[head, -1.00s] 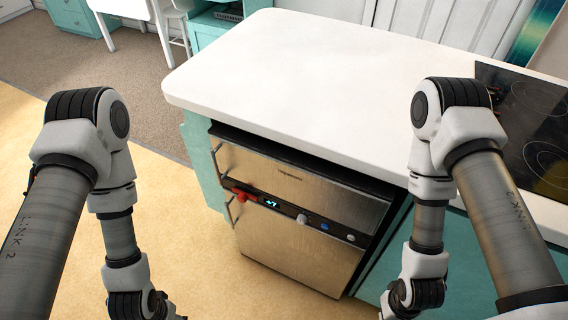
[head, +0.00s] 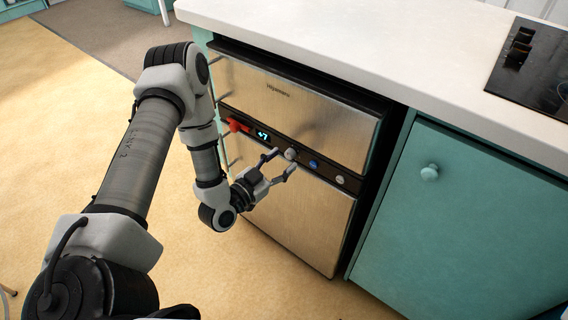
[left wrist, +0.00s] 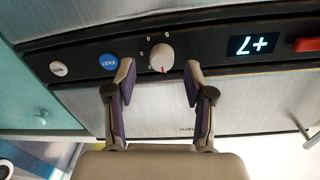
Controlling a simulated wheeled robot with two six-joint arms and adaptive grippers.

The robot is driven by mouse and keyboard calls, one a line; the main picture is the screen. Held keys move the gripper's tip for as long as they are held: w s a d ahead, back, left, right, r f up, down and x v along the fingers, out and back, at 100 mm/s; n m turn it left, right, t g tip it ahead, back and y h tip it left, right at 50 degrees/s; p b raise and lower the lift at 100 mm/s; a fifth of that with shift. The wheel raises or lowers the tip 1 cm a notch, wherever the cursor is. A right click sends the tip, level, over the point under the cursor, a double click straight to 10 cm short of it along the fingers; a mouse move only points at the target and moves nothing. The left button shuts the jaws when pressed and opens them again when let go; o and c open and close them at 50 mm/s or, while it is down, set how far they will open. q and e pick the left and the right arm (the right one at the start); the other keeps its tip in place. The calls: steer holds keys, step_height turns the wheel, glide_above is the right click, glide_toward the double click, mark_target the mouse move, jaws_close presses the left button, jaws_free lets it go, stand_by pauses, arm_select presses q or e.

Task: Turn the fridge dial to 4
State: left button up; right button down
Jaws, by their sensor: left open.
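The fridge dial (head: 290,153) is a small light knob on the dark control strip of the steel fridge (head: 290,215). In the left wrist view the dial (left wrist: 161,56) has a red mark at its lower edge, with small digits around it; 5 and 3 read clearest. The mark points away from these digits. My left gripper (head: 282,161) is open in front of the strip. In the left wrist view its fingertips (left wrist: 159,76) stand on either side of the dial, apart from it. My right gripper is out of view.
The strip also carries a display (head: 262,135) reading +7, a red switch (head: 236,125), a blue button (head: 314,164) and a pale button (head: 340,180). The white countertop (head: 390,60) overhangs the fridge. A teal cupboard (head: 470,220) stands to the right.

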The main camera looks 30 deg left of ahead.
arm_select(q)
steer(key=shift+w, duration=0.7)
jaws_close()
steer(key=shift+r, duration=0.1)
